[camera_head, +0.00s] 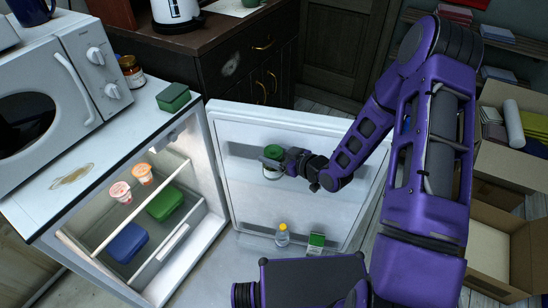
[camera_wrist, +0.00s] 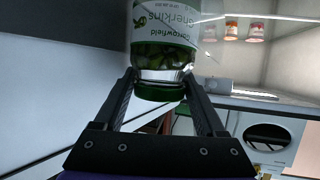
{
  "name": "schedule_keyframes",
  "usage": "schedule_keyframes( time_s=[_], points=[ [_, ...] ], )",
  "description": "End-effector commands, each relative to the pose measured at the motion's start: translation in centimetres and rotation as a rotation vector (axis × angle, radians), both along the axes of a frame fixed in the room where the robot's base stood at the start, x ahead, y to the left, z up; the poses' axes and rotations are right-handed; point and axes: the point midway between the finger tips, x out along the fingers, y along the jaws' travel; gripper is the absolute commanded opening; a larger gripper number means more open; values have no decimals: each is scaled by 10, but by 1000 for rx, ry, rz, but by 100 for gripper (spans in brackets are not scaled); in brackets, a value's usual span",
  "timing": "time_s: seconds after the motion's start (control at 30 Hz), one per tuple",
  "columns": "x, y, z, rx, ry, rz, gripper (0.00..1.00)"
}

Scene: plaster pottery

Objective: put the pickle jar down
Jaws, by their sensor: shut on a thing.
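The pickle jar (camera_head: 271,173), a clear glass jar with a green lid and a gherkins label, is at the inner face of the open fridge door (camera_head: 228,112), by its upper shelf. It looks upright in the head view. My gripper (camera_head: 274,161) is shut on it near the lid. In the wrist view the jar (camera_wrist: 165,40) stands between both fingers of my gripper (camera_wrist: 160,78), its label upside down. I cannot tell whether its base touches the shelf.
A bottle (camera_head: 282,235) and a green-and-white carton (camera_head: 316,242) stand low in the door. A microwave (camera_head: 60,85) stands on top.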

Motion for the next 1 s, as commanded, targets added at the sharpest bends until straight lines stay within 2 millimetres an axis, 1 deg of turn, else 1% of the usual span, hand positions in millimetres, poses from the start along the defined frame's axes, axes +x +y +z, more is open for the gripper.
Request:
schedule_keyframes(
  time_s=[0.03, 0.07, 0.3, 0.43, 0.47, 0.5, 0.53, 0.77, 0.87, 1.0],
  points=[
    [0, 1, -7, 3, -1, 1, 0],
    [0, 1, -9, 3, -3, 0, 0],
    [1, 0, -8, 2, -5, 1, 0],
    [1, 0, -13, 1, -4, 1, 0],
    [0, 0, -13, 0, -1, 0, 76],
    [0, 0, -12, 0, -1, 0, 84],
    [0, 0, -12, 0, -1, 0, 85],
    [0, 0, -11, 0, -1, 0, 85],
    [0, 0, -7, 0, -1, 0, 85],
    [-14, -15, 0, -2, 0, -4, 85]
  ],
)
